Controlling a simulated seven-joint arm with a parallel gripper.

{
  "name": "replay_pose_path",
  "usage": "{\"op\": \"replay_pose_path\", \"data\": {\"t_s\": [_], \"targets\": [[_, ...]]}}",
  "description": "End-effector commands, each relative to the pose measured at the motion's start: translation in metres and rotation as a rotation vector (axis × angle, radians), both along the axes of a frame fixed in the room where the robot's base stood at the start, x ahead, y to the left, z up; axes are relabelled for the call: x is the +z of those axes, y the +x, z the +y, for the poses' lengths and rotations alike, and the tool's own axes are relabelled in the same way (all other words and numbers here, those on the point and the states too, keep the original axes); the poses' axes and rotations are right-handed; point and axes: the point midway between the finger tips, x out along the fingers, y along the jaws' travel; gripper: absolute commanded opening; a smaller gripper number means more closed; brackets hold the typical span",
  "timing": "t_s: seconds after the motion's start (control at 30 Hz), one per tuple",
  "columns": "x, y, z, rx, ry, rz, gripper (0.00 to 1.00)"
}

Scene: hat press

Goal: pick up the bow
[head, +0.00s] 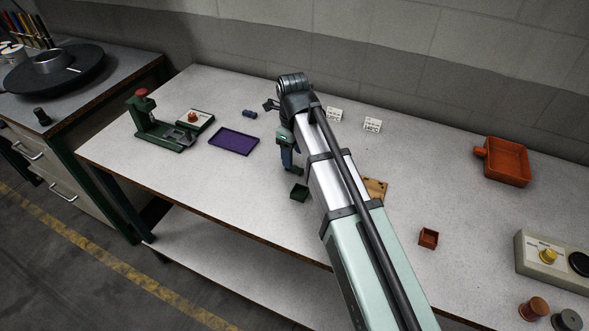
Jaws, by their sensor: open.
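A small dark blue piece (249,114) lies on the table behind the purple tray; it may be the bow, but it is too small to tell. My gripper (292,170) points down over the middle of the table, to the right of and nearer than that piece. It is open, and I see nothing held in it. Its fingertips are close to a small dark green box (299,193). My arm hides part of the table beneath and behind it.
A purple tray (234,141) and a green press (155,128) with a red knob stand at the left. White cards (372,125) stand at the back. An orange bin (507,162), a small orange box (428,238) and a button panel (548,258) are at the right.

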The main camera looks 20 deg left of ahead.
Motion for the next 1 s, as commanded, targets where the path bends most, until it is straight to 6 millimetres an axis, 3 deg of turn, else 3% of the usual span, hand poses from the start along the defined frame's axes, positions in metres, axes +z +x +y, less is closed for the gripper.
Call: {"op": "replay_pose_path", "data": {"t_s": [0.43, 0.7, 1.0], "targets": [[-0.046, 0.003, -0.002, 0.0, -0.001, 0.001, 0.58], [-0.05, 0.003, -0.002, 0.0, 0.0, 0.0, 0.58], [-0.049, 0.003, -0.002, 0.0, 0.0, 0.0, 0.32]]}}
